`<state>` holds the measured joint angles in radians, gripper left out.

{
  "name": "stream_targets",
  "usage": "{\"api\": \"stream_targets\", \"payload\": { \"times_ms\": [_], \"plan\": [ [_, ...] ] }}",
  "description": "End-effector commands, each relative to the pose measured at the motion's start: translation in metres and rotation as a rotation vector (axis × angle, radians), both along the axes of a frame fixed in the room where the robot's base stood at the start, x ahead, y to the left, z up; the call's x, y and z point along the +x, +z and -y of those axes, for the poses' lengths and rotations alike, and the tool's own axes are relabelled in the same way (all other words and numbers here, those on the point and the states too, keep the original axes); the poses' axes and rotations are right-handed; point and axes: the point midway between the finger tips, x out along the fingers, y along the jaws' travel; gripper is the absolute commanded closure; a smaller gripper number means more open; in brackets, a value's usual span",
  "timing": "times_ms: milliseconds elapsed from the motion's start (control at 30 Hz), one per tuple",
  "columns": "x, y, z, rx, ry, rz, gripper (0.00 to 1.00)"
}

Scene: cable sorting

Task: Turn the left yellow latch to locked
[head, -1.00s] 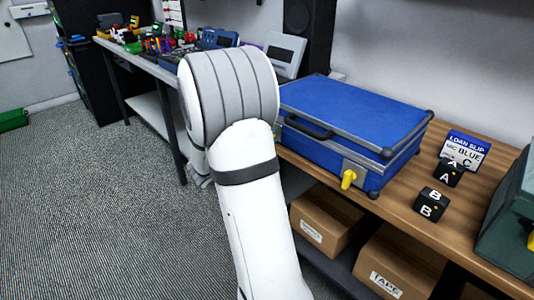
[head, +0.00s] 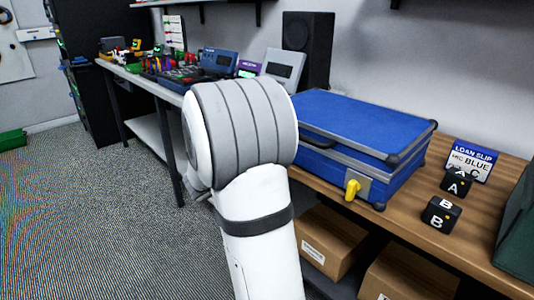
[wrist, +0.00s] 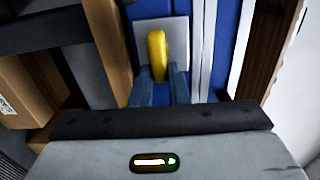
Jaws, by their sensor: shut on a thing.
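The blue case (head: 365,125) lies closed on the wooden bench. Its right yellow latch (head: 352,190) sits on a metal plate at the front, clear of my arm. The left yellow latch (wrist: 157,55) shows in the wrist view on its grey plate (wrist: 180,34). There it runs upright in the picture, roughly parallel to the case's pale edge strip. My gripper (wrist: 158,84) is shut on the left latch, its fingers at the latch's near end. In the head view my arm hides the gripper and the left latch.
A loan slip card (head: 471,160) reading "BLUE" and black lettered cubes (head: 441,215) stand right of the case. A dark green box (head: 517,235) is at the far right. Cardboard boxes (head: 332,240) sit on the shelf below. A speaker (head: 307,50) stands behind.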

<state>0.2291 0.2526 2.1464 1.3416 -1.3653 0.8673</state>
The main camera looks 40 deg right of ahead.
Motion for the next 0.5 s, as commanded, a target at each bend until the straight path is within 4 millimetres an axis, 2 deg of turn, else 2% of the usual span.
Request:
{"api": "stream_targets", "payload": {
  "times_ms": [33, 300, 500],
  "plan": [
    [-0.0005, -0.0009, 0.0001, 0.002, -0.001, 0.0, 0.85],
    [-0.0002, -0.0006, 0.0, 0.001, 0.0, 0.0, 0.64],
    [0.0001, -0.0003, -0.0004, 0.0, 0.0, 0.0, 0.64]
  ]
}}
